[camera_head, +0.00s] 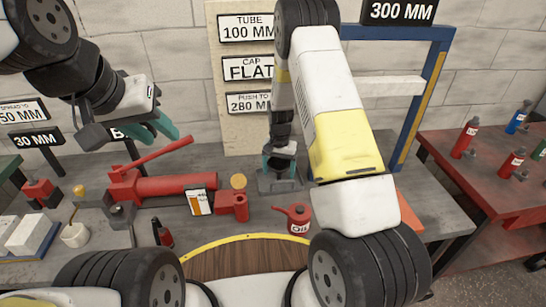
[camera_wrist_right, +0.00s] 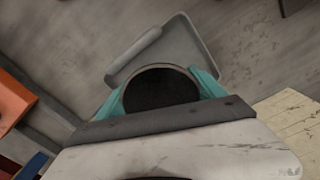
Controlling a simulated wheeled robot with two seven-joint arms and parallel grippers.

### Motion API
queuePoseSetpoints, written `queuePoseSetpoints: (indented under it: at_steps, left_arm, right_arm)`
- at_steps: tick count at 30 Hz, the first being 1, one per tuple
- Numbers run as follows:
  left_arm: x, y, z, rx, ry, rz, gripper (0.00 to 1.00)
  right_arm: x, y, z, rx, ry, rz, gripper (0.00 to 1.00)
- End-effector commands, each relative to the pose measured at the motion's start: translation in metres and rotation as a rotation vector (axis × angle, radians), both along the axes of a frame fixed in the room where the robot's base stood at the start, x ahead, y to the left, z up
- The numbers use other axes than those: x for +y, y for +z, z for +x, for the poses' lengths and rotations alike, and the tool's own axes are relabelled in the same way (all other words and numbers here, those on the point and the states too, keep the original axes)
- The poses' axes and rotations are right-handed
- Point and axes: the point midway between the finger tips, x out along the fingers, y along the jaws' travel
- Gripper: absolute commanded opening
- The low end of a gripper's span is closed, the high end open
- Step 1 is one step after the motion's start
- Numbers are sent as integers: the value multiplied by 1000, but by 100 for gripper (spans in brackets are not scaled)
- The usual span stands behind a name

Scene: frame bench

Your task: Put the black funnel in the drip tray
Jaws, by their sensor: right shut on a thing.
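The black funnel (camera_wrist_right: 160,88) shows from above as a dark round mouth in the right wrist view. My right gripper (camera_wrist_right: 158,94) is shut on it, with one teal finger on each side. The grey drip tray (camera_wrist_right: 188,38) lies behind the funnel in that view, partly covered by it. In the head view, my right gripper (camera_head: 281,163) is over the drip tray (camera_head: 266,188) at the back of the bench; I cannot tell whether the funnel touches the tray. My left gripper (camera_head: 156,130) is raised at the left, empty, its teal fingers apart.
A red tool (camera_head: 175,186) with a long handle lies left of the tray. A red oil can (camera_head: 298,218) stands in front of it. A blue and yellow frame (camera_head: 428,95) rises at the right. A red side table (camera_head: 480,185) holds several bottles.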

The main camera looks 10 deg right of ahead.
Motion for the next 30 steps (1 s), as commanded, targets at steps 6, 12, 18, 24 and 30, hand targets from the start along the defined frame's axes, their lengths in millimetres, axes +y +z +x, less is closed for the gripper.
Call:
queuePoseSetpoints:
  at_steps: [6,12,18,24,30]
  left_arm:
    - [0,0,0,0,0,0,36]
    - [0,0,0,0,0,0,36]
    - [0,0,0,0,0,0,36]
    - [0,0,0,0,0,0,36]
    - [0,0,0,0,0,0,36]
  right_arm:
    - [0,-9,0,-1,0,1,38]
    - [0,-12,0,0,0,0,38]
    - [0,-12,0,-1,0,0,100]
    - [0,-11,0,-1,0,0,100]
    - [0,14,1,-4,1,-1,100]
